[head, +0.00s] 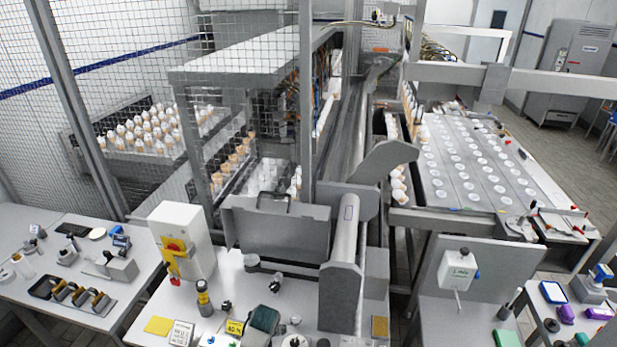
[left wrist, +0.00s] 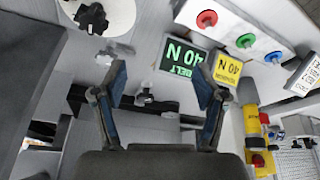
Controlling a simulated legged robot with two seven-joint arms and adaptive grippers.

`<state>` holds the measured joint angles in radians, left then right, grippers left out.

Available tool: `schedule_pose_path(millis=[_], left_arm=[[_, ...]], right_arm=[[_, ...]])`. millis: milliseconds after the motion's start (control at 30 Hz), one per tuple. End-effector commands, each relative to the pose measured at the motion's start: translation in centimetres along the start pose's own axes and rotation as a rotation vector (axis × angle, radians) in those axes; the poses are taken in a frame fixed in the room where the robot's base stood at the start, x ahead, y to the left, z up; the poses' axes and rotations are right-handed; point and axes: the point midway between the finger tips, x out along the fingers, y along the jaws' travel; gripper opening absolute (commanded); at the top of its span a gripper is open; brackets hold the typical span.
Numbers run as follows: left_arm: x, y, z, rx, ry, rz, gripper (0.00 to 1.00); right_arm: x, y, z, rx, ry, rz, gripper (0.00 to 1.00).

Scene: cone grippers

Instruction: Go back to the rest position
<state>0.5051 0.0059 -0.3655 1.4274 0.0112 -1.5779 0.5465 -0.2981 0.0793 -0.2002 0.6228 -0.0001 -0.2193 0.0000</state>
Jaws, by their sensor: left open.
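My left gripper (left wrist: 157,70) shows in the left wrist view. Its two blue-grey fingers are spread wide apart, with nothing held between them. Past the fingertips are a green sign reading "BELT 40 N" (left wrist: 183,66) and a yellow sign reading "40 N" (left wrist: 227,70). A small metal fitting (left wrist: 146,95) shows in the gap between the fingers, and I cannot tell how far off it is. Neither gripper appears in the head view. My right gripper is in no frame.
The left wrist view shows a red button (left wrist: 207,19) among coloured buttons and a yellow device (left wrist: 254,130). In the head view, a white switch box (head: 183,238), a grey chute (head: 344,255) and small fittings crowd the middle bench. Wire mesh (head: 130,60) stands behind.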

Motion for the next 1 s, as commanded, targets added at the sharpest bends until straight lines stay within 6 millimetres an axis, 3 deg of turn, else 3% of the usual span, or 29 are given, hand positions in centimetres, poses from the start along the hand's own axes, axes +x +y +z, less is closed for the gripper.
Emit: schedule_pose_path(millis=[333, 500, 600, 800, 1000], left_arm=[[0.9, -4.2, 11.6, 0.1, -0.04, 0.061, 0.72], [-0.9, -8.0, 19.1, 0.175, -0.05, 0.081, 0.72], [-2.4, -9.8, 22.2, 0.212, -0.051, 0.083, 0.72], [-5.4, -12.5, 26.6, 0.274, -0.052, 0.079, 0.72], [-8.3, -14.4, 29.6, 0.326, -0.052, 0.072, 0.72]], right_arm=[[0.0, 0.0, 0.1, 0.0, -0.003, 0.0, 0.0], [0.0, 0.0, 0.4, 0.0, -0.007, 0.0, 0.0], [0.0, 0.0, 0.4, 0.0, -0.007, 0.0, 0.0], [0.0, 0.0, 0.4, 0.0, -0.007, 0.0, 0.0], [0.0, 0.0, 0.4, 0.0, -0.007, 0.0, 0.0]])
